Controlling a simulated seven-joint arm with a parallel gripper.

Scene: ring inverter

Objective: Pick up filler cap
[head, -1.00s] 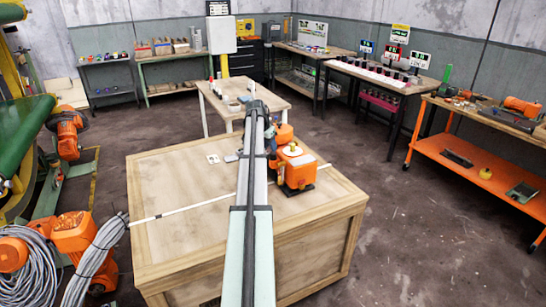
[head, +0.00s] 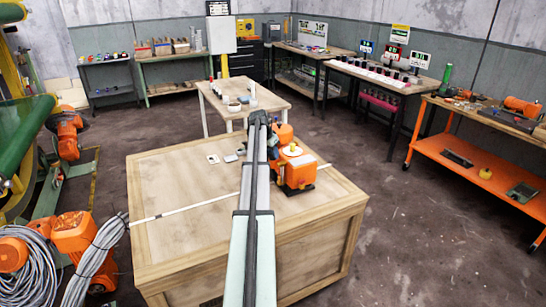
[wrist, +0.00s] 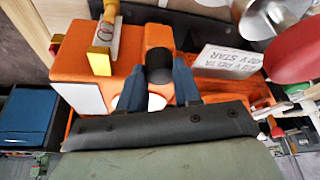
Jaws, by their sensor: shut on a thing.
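In the wrist view my gripper (wrist: 160,80) has two blue fingers, shut on a black round cap (wrist: 158,62), which looks like the filler cap. The cap is at the orange machine (wrist: 75,65); I cannot tell whether it is still seated or lifted clear. A white round part (wrist: 130,101) shows beside the left finger, partly covered. In the head view the orange machine (head: 298,174) stands on the wooden crate, with a white and yellow part on top. My arm hides the gripper and the cap there.
The wooden crate (head: 185,185) has a white strip across its top and small pale plates near its far edge. A wooden table (head: 255,97) with small items stands behind. An orange cart (head: 470,165) is at right. A yellow-handled part (wrist: 100,58) stands close left of the fingers.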

